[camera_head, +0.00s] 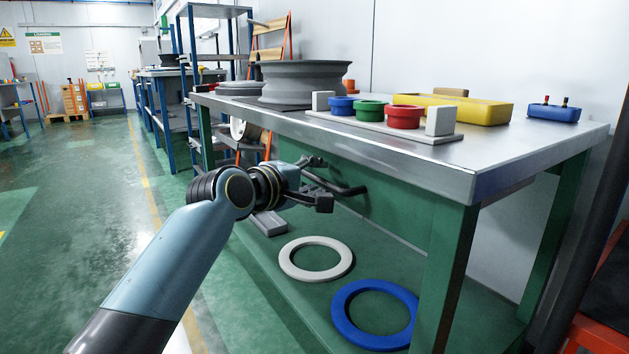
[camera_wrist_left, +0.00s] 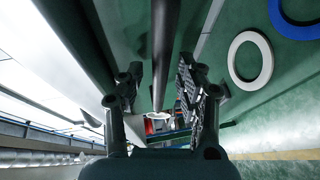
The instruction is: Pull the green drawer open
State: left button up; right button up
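The green drawer (camera_head: 392,207) is under the steel tabletop of the workbench, and its green front faces my left arm. Its dark bar handle (camera_head: 347,189) sticks out from the front. My left gripper (camera_head: 322,182) is at the handle, with one finger above the bar and one below. In the left wrist view the dark handle (camera_wrist_left: 164,45) runs between the two spread fingers of the gripper (camera_wrist_left: 160,85), with gaps on both sides. The gripper is open and hides part of the handle. My right gripper is not in view.
A white ring (camera_head: 300,272) and a blue ring (camera_head: 340,318) lie on the green lower shelf. The tabletop (camera_head: 400,155) carries a grey wheel rim (camera_head: 305,78), a rack with coloured cups (camera_head: 370,110) and a yellow tray (camera_head: 485,112). The floor left is clear.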

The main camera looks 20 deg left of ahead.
pick_arm(q)
grip_shut()
dwell(0.4)
